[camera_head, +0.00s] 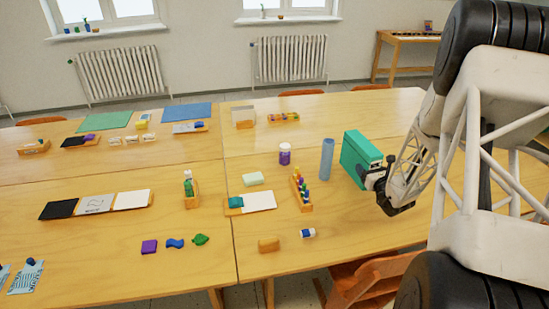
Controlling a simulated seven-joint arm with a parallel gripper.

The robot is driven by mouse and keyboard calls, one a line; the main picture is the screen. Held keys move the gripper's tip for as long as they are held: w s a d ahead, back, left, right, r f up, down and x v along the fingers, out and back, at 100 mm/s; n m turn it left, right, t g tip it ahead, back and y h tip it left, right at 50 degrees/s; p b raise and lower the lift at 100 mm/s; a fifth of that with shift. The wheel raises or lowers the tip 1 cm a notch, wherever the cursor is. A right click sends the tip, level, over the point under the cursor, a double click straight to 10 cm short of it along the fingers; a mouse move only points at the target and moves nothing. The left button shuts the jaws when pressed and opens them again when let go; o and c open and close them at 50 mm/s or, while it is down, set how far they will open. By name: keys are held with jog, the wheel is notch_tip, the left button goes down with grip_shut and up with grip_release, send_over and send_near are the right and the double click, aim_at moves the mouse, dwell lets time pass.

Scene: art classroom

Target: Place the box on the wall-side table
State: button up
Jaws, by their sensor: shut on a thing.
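A teal-green box (359,154) stands upright over the right part of the large wooden work table. My gripper (375,177) reaches in from the right and is shut on the box's right-hand end. The gripper hides that part of the box. I cannot tell whether the box's underside touches the tabletop. A wooden table (386,39) stands against the back wall at the upper right. A dark, keyboard-like item (414,36) lies on its top with a small orange-brown object (428,25).
Left of the box stand a blue cylinder (327,158), a purple jar (285,154) and a wooden rack of small bottles (302,191). Chairs (370,279) stand at the work table's edges. The tabletop behind the box is mostly clear.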

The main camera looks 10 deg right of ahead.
jog(key=shift+r, duration=0.2)
notch_tip(320, 180, up, 18)
jog(key=w+a+n+g+y, duration=0.2)
jog(key=a+n+g+y, duration=0.3)
jog(key=a, duration=1.7)
jog(key=w+a+n+y, duration=0.25)
jog(key=a+y, duration=0.35)
jog(key=a, duration=1.5)
jog(key=s+a+n+g+y, duration=0.2)
jog(key=s+a+n+g, duration=0.15)
jog(key=s+a, duration=0.7)
jog(key=s+a+n+g+y, duration=0.25)
jog(key=s+a+g, duration=0.25)
jog(key=a, duration=1.1)
jog(key=s+a+n+g+y, duration=0.1)
jog(key=s+a+n+g, duration=0.5)
jog(key=a, duration=0.7)
notch_tip(320, 180, down, 18)
jog(key=s+m+t, duration=0.1)
jog(key=m, duration=0.1)
jog(key=shift+d, duration=0.3)
jog(key=shift+m+t, duration=0.25)
